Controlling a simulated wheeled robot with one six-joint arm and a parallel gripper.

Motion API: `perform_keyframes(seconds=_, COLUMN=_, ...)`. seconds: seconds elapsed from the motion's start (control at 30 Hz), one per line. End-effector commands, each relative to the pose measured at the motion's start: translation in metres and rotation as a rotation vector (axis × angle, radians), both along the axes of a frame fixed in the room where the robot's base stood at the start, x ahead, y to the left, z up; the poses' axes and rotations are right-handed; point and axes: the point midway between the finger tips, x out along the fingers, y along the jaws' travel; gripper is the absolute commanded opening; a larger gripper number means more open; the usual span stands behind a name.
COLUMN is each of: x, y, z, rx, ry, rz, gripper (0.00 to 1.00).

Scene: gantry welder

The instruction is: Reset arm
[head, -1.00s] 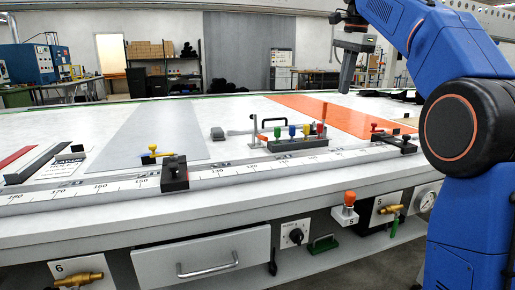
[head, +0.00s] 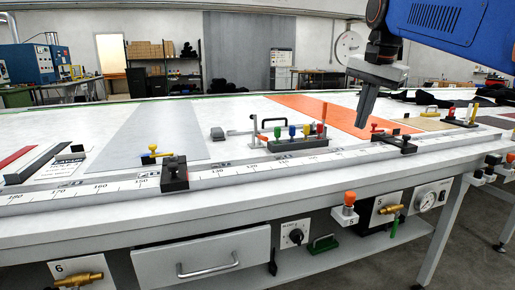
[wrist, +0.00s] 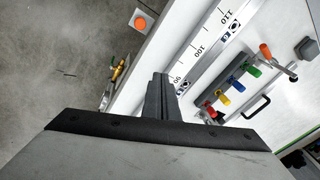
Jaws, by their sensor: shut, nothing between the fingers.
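My gripper (head: 366,112) hangs at the upper right in the head view, fingers pointing down above the orange strip of the table. Its fingers are together and hold nothing. In the wrist view the closed gripper (wrist: 161,82) points towards the table's front edge and the ruler rail. My blue arm reaches in from the upper right. The long white table (head: 90,225) lies below.
A rack of coloured-handled tools (head: 298,143) stands on the table, left of my gripper. A ruler rail (head: 235,170) with black clamps (head: 174,174) runs along the front. An orange-topped button (head: 349,198) and brass valve (head: 390,210) sit on the front side. Bare floor (wrist: 55,55) lies beside the table.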

Motion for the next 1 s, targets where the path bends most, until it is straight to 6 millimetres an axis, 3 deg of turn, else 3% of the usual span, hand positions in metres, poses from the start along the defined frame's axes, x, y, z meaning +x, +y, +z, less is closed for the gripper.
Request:
perform_keyframes(seconds=0.03, x=-0.016, y=-0.001, z=-0.011, rx=-0.01, ry=-0.008, rz=0.033, gripper=0.0)
perform_keyframes(seconds=0.37, x=-0.103, y=-0.007, z=-0.095, rx=-0.095, ry=-0.07, rz=0.286, gripper=0.0)
perform_keyframes(seconds=0.8, x=-0.221, y=-0.014, z=-0.243, rx=-0.231, ry=-0.143, rz=0.619, gripper=0.0)
perform_keyframes(seconds=1.0, x=-0.259, y=-0.016, z=-0.302, rx=-0.282, ry=-0.164, rz=0.733, gripper=0.0)
